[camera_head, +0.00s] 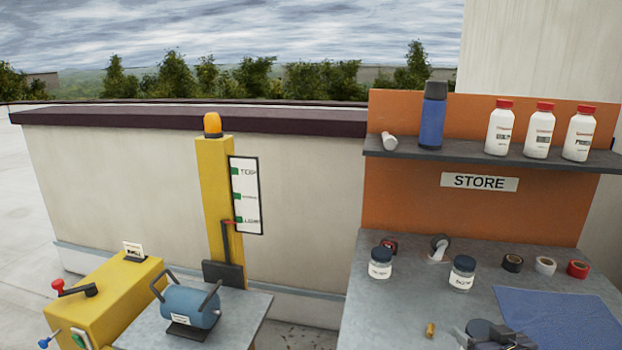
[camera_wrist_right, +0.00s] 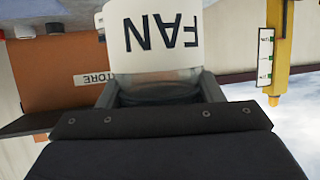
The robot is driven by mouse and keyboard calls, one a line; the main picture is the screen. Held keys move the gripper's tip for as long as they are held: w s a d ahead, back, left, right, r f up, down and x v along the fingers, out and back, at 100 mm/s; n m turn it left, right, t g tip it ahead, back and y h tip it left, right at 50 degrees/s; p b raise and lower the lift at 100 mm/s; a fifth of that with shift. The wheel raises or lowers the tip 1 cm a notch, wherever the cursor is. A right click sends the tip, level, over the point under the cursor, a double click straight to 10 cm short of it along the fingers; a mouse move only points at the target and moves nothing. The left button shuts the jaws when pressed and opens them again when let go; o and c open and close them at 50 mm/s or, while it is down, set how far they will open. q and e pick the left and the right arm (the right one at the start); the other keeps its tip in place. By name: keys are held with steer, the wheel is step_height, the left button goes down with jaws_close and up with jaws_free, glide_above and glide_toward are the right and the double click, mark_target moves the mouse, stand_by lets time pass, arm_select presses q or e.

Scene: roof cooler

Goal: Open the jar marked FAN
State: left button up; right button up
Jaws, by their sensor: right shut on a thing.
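The jar marked FAN (camera_wrist_right: 160,45) fills the top middle of the right wrist view, its white label upside down, with a clear glass band next to my gripper. My right gripper (camera_wrist_right: 158,92) has one finger on each side of it and is shut on it. In the head view my right gripper (camera_head: 496,335) is at the bottom edge, over the front of the bench, beside a dark round lid (camera_head: 479,329). The jar's body is mostly hidden there. The wrist view does not show the lid clearly. My left gripper is not in view.
Two other dark-lidded jars (camera_head: 380,264) (camera_head: 463,273) stand on the grey bench (camera_head: 400,320). Tape rolls (camera_head: 545,266), a blue mat (camera_head: 560,318) and a small brass piece (camera_head: 430,330) lie there too. A shelf (camera_head: 460,155) above holds white bottles (camera_head: 499,130) and a blue flask (camera_head: 432,118).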

steer(key=s+a+f, duration=0.1)
steer(key=a+f, duration=1.1)
steer(key=a, duration=0.2)
steer(key=shift+f, duration=0.25)
